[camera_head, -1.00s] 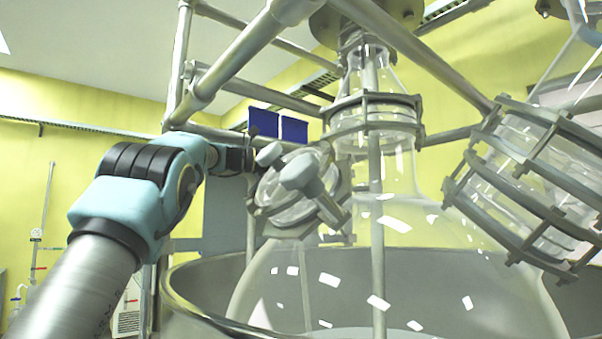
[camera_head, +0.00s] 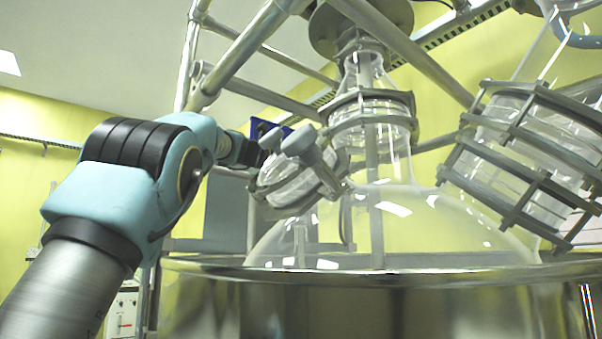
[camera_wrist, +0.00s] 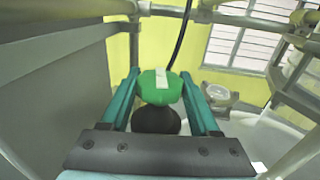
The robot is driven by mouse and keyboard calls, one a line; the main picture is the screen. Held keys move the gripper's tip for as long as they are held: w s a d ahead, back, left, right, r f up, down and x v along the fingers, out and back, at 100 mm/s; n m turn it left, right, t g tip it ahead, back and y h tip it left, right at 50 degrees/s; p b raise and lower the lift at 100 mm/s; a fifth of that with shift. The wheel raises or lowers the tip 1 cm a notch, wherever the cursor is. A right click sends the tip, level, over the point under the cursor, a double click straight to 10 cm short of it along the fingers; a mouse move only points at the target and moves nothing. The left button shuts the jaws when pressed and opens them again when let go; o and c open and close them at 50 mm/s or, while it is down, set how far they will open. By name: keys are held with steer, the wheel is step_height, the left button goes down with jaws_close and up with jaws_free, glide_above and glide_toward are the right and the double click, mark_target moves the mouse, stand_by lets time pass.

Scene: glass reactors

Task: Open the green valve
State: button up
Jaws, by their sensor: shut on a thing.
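The green valve (camera_wrist: 150,88) shows in the wrist view as a rounded green handle with a pale strip on top. A dark round part (camera_wrist: 156,120) sits just below it. My gripper (camera_wrist: 160,80) has its two teal fingers on either side of the green handle and is shut on it. In the head view my wrist end (camera_head: 240,150) reaches behind the clamped glass port at left. The green valve and the fingers are hidden there.
A large glass vessel (camera_head: 440,225) stands in a metal tub (camera_head: 400,300). Metal frame bars (camera_head: 245,50) cross above my arm. A clamped glass port (camera_head: 285,180) is close beside my wrist. A grey panel (camera_wrist: 55,90) fills the left of the wrist view.

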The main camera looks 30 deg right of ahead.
steer(key=o, duration=1.1)
steer(key=shift+w+r+m+g+p, duration=0.2)
steer(key=shift+m+g+p, duration=0.6)
steer(key=shift+g+p, duration=0.45)
steer(key=m+g+p, duration=0.2)
steer(key=g+p, duration=0.1)
steer(key=m+g+p, duration=0.2)
steer(key=g+p, duration=0.1)
steer(key=shift+s+p, duration=0.1)
steer(key=shift+p, duration=0.2)
steer(key=shift+f+m+g+p, duration=0.15)
steer(key=shift+m+g+p, duration=0.25)
steer(key=shift+g+p, duration=0.3)
steer(key=shift+c, duration=0.3)
